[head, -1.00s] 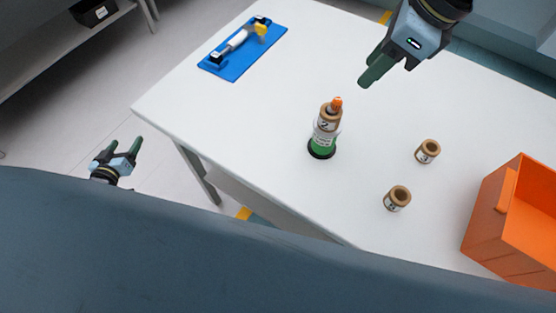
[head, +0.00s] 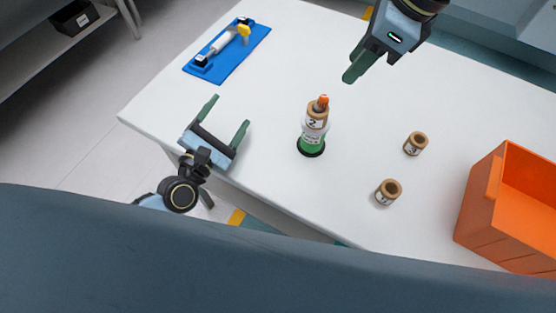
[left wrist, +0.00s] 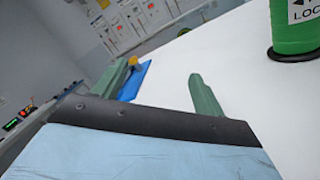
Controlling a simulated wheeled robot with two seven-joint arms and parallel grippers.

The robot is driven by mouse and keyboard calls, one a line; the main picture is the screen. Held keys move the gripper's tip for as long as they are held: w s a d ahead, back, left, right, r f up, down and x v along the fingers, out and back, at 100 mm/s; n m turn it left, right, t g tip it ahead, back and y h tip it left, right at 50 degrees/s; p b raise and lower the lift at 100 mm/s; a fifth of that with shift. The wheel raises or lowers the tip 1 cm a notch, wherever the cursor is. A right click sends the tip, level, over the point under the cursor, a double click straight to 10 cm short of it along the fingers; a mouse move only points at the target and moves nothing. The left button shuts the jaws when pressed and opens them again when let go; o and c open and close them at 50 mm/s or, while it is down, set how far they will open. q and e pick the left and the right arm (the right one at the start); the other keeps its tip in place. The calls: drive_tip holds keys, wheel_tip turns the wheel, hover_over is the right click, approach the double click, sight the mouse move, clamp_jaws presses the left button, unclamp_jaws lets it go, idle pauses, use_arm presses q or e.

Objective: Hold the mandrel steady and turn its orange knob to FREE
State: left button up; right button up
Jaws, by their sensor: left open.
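The mandrel (head: 312,143) stands upright on the white table, with a green body, a black foot and a brown core labelled 2 on it. Its orange knob (head: 322,102) shows on top; its setting is too small to read. In the left wrist view the green mandrel body (left wrist: 290,27) is cut off at the upper right, with a partly visible label reading "LOC". My left gripper (head: 227,111) is open and empty, left of the mandrel and apart from it. My right gripper (head: 357,68) is above and right of the knob, apart from it; its finger gap is unclear.
Two loose brown cores (head: 416,143) (head: 388,192) stand right of the mandrel. An orange bin (head: 478,222) is at the right edge. A blue board (head: 203,75) with a white roller and yellow part lies at the far left. The table between left gripper and mandrel is clear.

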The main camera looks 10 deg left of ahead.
use_arm(q)
drive_tip(key=s+d+n+g+h, duration=0.1)
drive_tip(key=s+d, duration=0.1)
drive_tip(key=d, duration=0.2)
drive_tip(key=s+d+n+g+h, duration=0.1)
drive_tip(key=s+d+n, duration=0.1)
drive_tip(key=s+d, duration=0.1)
drive_tip(key=s+d+n+g+h, duration=0.1)
drive_tip(key=s+d+n, duration=0.1)
drive_tip(key=d, duration=0.4)
drive_tip(key=shift+s+d+f+h, duration=0.1)
drive_tip(key=shift+s+f+h, duration=0.3)
drive_tip(key=shift+s, duration=0.15)
drive_tip(key=shift+d, duration=0.25)
drive_tip(key=x, duration=1.3)
drive_tip(key=shift+s+d, duration=0.1)
drive_tip(key=shift+d, duration=0.05)
